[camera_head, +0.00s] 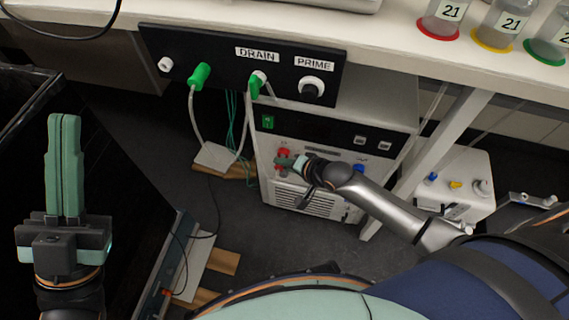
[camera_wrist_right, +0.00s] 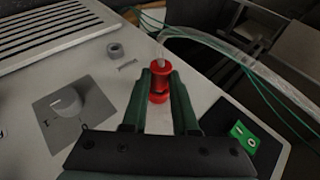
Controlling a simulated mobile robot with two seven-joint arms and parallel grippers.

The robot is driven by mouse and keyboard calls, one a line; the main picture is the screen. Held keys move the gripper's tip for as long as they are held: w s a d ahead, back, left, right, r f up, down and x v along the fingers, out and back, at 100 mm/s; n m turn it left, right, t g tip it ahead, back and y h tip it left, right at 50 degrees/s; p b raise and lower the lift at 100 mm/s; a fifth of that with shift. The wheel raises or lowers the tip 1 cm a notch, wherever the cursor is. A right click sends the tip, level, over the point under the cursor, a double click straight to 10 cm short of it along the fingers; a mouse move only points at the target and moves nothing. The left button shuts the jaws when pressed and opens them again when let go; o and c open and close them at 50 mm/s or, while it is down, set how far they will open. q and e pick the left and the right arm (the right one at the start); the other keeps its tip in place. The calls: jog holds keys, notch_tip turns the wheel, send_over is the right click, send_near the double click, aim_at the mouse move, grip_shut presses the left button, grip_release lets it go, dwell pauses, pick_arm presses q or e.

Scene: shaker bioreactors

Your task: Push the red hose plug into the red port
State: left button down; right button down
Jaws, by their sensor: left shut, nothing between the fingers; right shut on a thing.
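My right gripper (camera_head: 287,163) is at the front panel of the white unit under the bench. In the right wrist view its green fingers (camera_wrist_right: 160,80) are shut around the red hose plug (camera_wrist_right: 162,60), with a clear hose running up from it. A red piece that looks like the red port (camera_wrist_right: 158,98) lies in line with the plug, at the panel. I cannot tell how deep the plug sits in it. In the head view, red parts (camera_head: 283,153) show beside the right fingertips. My left gripper (camera_head: 64,122) is shut, empty and upright at the far left.
A blue fitting (camera_head: 358,168) is right of my gripper on the white unit (camera_head: 390,100). A grey knob (camera_wrist_right: 68,102) and a green switch (camera_wrist_right: 243,134) are on the panel. Clear and green tubing crosses behind the plug. Above is a black panel (camera_head: 215,55) with green plugs.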

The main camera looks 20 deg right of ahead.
pick_arm(q)
jog(key=shift+f, duration=0.1)
pick_arm(e)
jog(key=shift+w+d, duration=0.35)
jog(key=shift+w, duration=0.2)
dwell(0.6)
jog(key=c, duration=0.6)
grip_release()
pick_arm(q)
jog(key=w+f+n+g+y+p, duration=0.1)
jog(key=f+n+g+y+p, duration=0.1)
jog(key=f, duration=0.6)
jog(key=w+a+f+n+g+y+p, duration=0.1)
jog(key=w+f+n+g+y+p, duration=0.1)
jog(key=f, duration=0.6)
jog(key=w+a+f+n+g+y+p, duration=0.1)
jog(key=w+f+n+g+y+p, duration=0.1)
jog(key=f+n+g+y, duration=0.2)
notch_tip(320, 180, down, 5)
jog(key=n+y, duration=0.1)
jog(key=y, duration=0.2)
jog(key=shift+w, duration=0.2)
pick_arm(e)
jog(key=v, duration=1.2)
jog(key=shift+s, duration=0.25)
pick_arm(q)
jog(key=shift+f, duration=0.1)
pick_arm(e)
jog(key=shift+d+r, duration=0.1)
jog(key=shift+r, duration=0.05)
